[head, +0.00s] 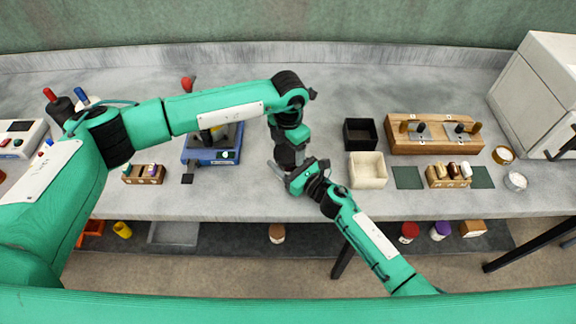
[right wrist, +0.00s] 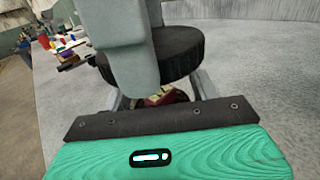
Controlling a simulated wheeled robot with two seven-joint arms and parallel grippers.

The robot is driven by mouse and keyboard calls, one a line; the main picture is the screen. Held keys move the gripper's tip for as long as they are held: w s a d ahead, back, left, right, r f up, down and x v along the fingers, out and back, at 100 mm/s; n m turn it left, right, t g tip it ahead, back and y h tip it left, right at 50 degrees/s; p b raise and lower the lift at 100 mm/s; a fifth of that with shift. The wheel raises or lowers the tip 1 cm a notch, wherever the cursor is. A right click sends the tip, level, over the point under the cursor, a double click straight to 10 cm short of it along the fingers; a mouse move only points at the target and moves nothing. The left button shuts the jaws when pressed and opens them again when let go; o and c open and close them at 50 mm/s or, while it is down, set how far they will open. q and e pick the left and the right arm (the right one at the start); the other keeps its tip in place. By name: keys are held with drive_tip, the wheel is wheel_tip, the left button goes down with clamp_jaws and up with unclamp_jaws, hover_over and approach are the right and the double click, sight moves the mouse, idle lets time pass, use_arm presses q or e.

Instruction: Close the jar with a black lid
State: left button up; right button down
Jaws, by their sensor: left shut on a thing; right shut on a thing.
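In the right wrist view a black ridged lid (right wrist: 180,55) fills the upper middle, with the grey jaw of my left gripper (right wrist: 125,60) on it. Below the lid a small part of the jar (right wrist: 165,97) shows, with reddish and yellow colours, between the fingers of my right gripper (right wrist: 163,100). The lid is over the jar; I cannot tell whether it is seated. In the head view my left gripper (head: 289,165) comes down from above and meets my right gripper (head: 291,181) near the table's front edge. The jar and lid are mostly hidden there by the grippers.
A black box (head: 360,134) and a cream box (head: 367,185) stand right of the grippers. A wooden block with pegs (head: 440,146) is farther right. A blue device (head: 212,156) stands to the left, partly under my left arm. Several lidded jars sit on the lower shelf.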

use_arm(q)
drive_tip(key=m, duration=3.5)
drive_tip(key=shift+f, duration=0.1)
drive_tip(key=o, duration=1.1)
